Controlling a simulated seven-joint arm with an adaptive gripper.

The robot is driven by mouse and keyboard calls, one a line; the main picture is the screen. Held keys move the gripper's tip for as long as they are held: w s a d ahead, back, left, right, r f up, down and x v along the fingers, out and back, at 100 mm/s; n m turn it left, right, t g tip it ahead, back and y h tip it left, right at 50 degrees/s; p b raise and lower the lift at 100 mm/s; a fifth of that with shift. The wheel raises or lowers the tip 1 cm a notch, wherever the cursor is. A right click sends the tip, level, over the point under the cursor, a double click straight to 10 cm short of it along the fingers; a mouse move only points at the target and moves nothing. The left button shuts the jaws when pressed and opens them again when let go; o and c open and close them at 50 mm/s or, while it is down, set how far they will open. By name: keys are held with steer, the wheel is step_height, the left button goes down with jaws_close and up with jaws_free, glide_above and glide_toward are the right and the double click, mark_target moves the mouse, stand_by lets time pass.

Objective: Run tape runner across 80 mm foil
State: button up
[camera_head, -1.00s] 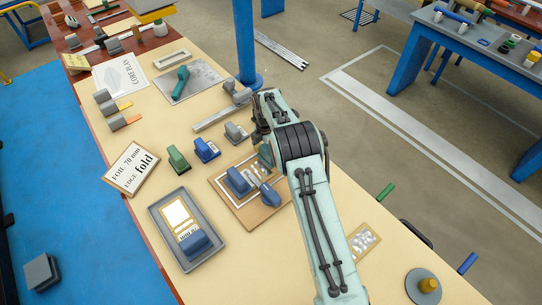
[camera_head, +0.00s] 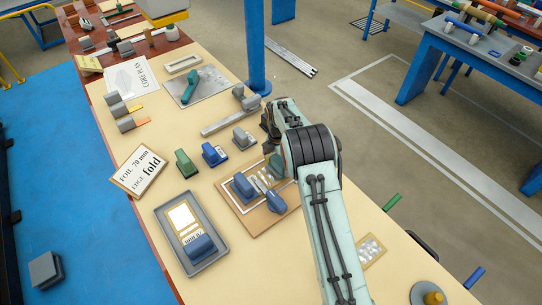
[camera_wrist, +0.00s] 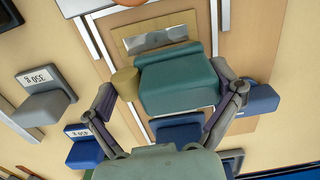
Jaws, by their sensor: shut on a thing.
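My gripper (camera_wrist: 178,82) is shut on a teal block (camera_wrist: 178,85), which looks like a tape runner; a tan cylinder (camera_wrist: 126,83) sits at its left side. In the head view the teal block (camera_head: 275,166) is at the far right of a wooden board (camera_head: 232,208), and my gripper (camera_head: 270,140) is partly hidden by my arm. The board carries a blue block (camera_head: 243,187), pale strips (camera_head: 262,181) and a blue rounded piece (camera_head: 276,202). A silver foil strip (camera_wrist: 155,39) lies just beyond the teal block in the wrist view. I cannot read its width.
A sign (camera_head: 138,170) reads "FOIL 70 mm, EDGE fold". Green (camera_head: 186,163), blue (camera_head: 214,153) and grey (camera_head: 243,137) blocks stand in a row beyond the board. A blue post (camera_head: 254,50) rises behind.

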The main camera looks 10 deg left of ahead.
steer(key=shift+s+d+r, duration=0.1)
steer(key=shift+s+d, duration=0.95)
steer(key=shift+r, duration=3.95)
